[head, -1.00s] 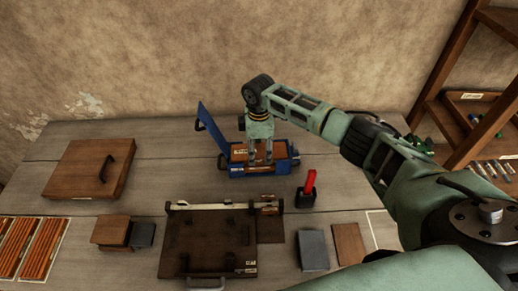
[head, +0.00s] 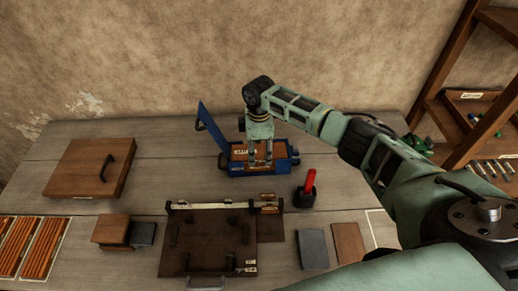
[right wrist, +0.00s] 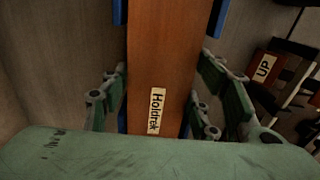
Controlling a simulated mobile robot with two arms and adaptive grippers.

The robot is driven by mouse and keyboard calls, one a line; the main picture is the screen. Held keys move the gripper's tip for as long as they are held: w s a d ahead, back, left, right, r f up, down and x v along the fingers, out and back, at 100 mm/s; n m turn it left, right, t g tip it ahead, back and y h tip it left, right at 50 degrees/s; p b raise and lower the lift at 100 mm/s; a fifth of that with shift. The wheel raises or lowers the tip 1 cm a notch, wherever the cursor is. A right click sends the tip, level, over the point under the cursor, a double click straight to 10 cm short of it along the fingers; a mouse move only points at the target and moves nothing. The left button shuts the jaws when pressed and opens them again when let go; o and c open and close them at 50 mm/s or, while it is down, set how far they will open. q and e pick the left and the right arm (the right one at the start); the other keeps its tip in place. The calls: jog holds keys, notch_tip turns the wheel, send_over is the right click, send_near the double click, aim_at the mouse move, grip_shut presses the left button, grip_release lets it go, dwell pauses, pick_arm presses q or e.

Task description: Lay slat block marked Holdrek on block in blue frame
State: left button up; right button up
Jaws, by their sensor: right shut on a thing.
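The slat block marked Holdrek (right wrist: 160,60) is a long brown block with a pale name label. It fills the middle of the right wrist view, between the two fingers of my right gripper (right wrist: 158,105). In the head view, my right gripper (head: 260,165) points down into the blue frame (head: 262,172) and is shut on the block (head: 240,152). The block lies within the frame's rims; blue edges show beside it in the wrist view. Any block beneath it is hidden, so I cannot tell whether they touch. My left gripper is not in view.
The frame's blue lid (head: 212,128) stands open on the left. A dark fixture (head: 208,250) lies in front, with a red-handled tool in a black holder (head: 305,195) to its right. A wooden case (head: 90,170) is at left. Bare table lies between case and frame.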

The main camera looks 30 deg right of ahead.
dwell(0.3)
jog(key=o, duration=1.5)
jog(key=shift+c, duration=0.2)
jog(key=shift+o, duration=0.5)
jog(key=shift+o, duration=1.4)
notch_tip(320, 180, up, 5)
jog(key=p, duration=0.4)
jog(key=shift+f+p, duration=0.1)
jog(key=shift+p, duration=0.25)
jog(key=shift+r+p, duration=0.85)
jog(key=shift+r, duration=0.3)
